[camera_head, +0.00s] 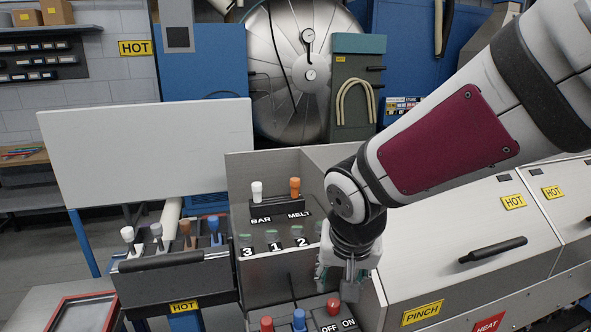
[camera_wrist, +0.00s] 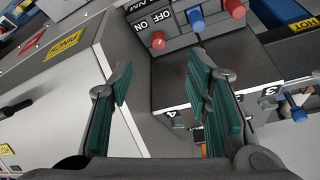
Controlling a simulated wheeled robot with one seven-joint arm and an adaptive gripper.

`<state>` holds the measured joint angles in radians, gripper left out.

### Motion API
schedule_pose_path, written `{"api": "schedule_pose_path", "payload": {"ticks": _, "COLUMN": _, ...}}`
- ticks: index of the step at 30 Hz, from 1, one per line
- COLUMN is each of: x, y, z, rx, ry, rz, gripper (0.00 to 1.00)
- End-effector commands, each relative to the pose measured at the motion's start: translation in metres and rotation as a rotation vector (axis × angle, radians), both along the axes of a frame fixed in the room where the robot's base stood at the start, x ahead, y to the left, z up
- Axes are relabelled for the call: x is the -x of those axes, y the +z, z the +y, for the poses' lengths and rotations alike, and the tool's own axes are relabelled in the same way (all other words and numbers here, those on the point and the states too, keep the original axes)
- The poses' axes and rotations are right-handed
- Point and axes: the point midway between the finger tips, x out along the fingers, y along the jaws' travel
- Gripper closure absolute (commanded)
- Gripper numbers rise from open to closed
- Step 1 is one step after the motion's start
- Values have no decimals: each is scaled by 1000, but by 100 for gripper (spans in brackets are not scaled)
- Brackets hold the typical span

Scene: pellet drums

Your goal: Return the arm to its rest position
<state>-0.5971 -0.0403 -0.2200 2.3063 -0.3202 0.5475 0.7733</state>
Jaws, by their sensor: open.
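My gripper (camera_head: 346,277) hangs at the end of my white arm, low over the grey machine, just behind the panel (camera_head: 328,312) with the OFF and ON labels. In the wrist view my gripper (camera_wrist: 162,88) shows its two green-padded fingers spread apart, with nothing between them. A grey surface of the machine lies beyond the fingers. My arm comes in from the upper right of the head view and hides part of the machine behind it.
The grey rack (camera_head: 175,268) with several plungers stands at left. White and orange knobs stand on the BAR/MELT block (camera_head: 282,208). Red (camera_wrist: 158,40) and blue (camera_wrist: 196,19) knobs sit on the OFF/ON panel. A hot cover with a black handle (camera_head: 492,250) lies at right.

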Motion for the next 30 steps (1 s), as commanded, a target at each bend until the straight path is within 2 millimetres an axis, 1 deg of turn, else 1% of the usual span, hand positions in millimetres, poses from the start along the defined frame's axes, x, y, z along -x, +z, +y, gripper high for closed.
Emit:
{"api": "schedule_pose_path", "payload": {"ticks": 1, "x": 9, "y": 16, "z": -18, "rx": -12, "ry": -6, "rz": -11, "gripper": 55}}
{"api": "schedule_pose_path", "payload": {"ticks": 3, "x": 23, "y": 32, "z": -37, "rx": -17, "ry": 4, "rz": -16, "gripper": 55}}
{"api": "schedule_pose_path", "payload": {"ticks": 5, "x": 37, "y": 45, "z": -52, "rx": -19, "ry": 14, "rz": -24, "gripper": 55}}
{"api": "schedule_pose_path", "payload": {"ticks": 6, "x": 47, "y": 52, "z": -61, "rx": -19, "ry": 22, "rz": -30, "gripper": 55}}
{"api": "schedule_pose_path", "payload": {"ticks": 8, "x": 62, "y": 63, "z": -74, "rx": -18, "ry": 35, "rz": -40, "gripper": 55}}
{"api": "schedule_pose_path", "payload": {"ticks": 9, "x": 73, "y": 69, "z": -81, "rx": -15, "ry": 45, "rz": -49, "gripper": 55}}
{"api": "schedule_pose_path", "payload": {"ticks": 12, "x": 100, "y": 81, "z": -95, "rx": -4, "ry": 71, "rz": -70, "gripper": 55}}
{"api": "schedule_pose_path", "payload": {"ticks": 16, "x": 129, "y": 90, "z": -105, "rx": 17, "ry": 104, "rz": -92, "gripper": 55}}
{"api": "schedule_pose_path", "payload": {"ticks": 18, "x": 140, "y": 93, "z": -108, "rx": 29, "ry": 118, "rz": -101, "gripper": 55}}
{"api": "schedule_pose_path", "payload": {"ticks": 21, "x": 150, "y": 94, "z": -109, "rx": 40, "ry": 134, "rz": -106, "gripper": 55}}
{"api": "schedule_pose_path", "payload": {"ticks": 24, "x": 154, "y": 94, "z": -110, "rx": 45, "ry": 141, "rz": -109, "gripper": 55}}
{"api": "schedule_pose_path", "payload": {"ticks": 30, "x": 154, "y": 94, "z": -110, "rx": 44, "ry": 143, "rz": -108, "gripper": 55}}
